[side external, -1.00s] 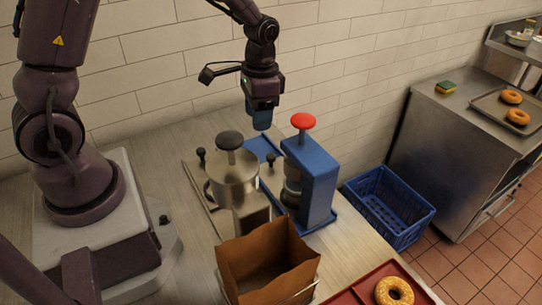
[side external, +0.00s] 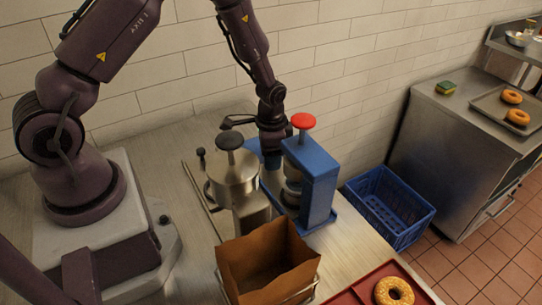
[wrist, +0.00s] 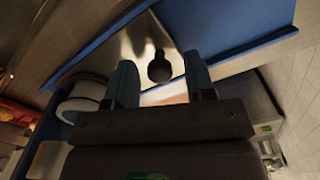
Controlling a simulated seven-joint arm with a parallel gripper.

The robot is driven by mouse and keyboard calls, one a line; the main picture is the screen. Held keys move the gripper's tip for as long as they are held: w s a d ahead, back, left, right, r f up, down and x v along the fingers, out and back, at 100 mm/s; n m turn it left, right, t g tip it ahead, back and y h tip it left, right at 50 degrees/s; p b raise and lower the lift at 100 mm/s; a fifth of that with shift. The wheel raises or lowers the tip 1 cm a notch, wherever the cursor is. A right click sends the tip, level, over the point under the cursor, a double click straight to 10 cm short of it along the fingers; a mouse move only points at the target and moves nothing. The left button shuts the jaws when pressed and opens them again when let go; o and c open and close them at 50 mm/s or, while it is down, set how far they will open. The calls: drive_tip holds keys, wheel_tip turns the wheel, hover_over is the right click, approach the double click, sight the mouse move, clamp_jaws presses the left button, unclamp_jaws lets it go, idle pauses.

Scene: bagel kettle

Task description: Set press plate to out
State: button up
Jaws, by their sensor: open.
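The blue press (side external: 318,180) with a red knob (side external: 303,121) stands on the counter. In the wrist view a dark round knob (wrist: 160,68) rises from a metal plate (wrist: 115,52) beside blue surfaces (wrist: 235,18); I take this as the press plate with its handle. My gripper (side external: 271,158) is low behind the press, pointing down. In the wrist view the open fingers (wrist: 160,80) stand on either side of the knob, with gaps visible. I cannot tell whether they reach down to its height. In the side view my gripper and the press hide the knob.
A metal canister (side external: 233,182) with a black knob stands close left of the press. A brown paper bag (side external: 262,262) is in front, with a red tray (side external: 352,296) to its right. A blue crate (side external: 392,207) sits right of the counter. The tiled wall is close behind.

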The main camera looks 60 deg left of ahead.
sight(251, 143)
drive_tip(key=shift+f, duration=0.45)
drive_tip(key=shift+c, duration=0.5)
clamp_jaws()
drive_tip(key=a, duration=1.1)
drive_tip(key=shift+a, duration=0.1)
drive_tip(key=shift+o, duration=0.2)
unclamp_jaws()
drive_tip(key=shift+o, duration=0.3)
drive_tip(key=shift+r, duration=0.15)
